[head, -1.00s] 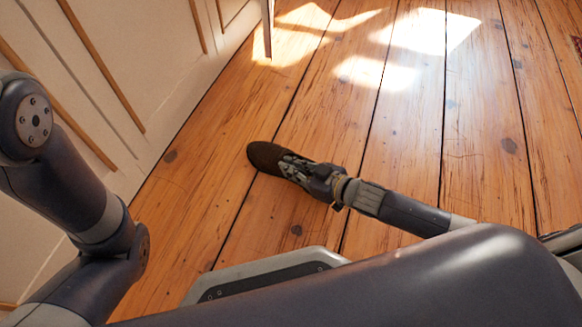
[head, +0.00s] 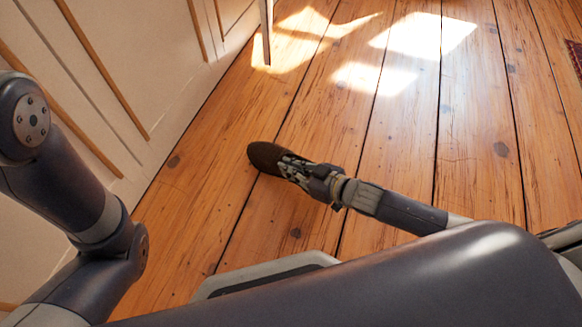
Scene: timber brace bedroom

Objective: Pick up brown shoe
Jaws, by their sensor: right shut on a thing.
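The brown shoe (head: 264,156) is near the middle of the head view, over the plank floor. Its rounded dark brown end points to the upper left. My right gripper (head: 289,165) reaches it from the lower right and is shut on it. The gripper covers the rest of the shoe. I cannot tell whether the shoe touches the floor or is slightly above it. My left arm shows at the left edge, but its gripper is out of view.
A cream panelled wall or cabinet front (head: 130,85) with wooden strips runs along the left. A thin wooden leg (head: 267,35) stands at the top. A dark red rug edge (head: 575,55) shows at the right. The wooden floor (head: 400,135) between is clear, with sunlit patches.

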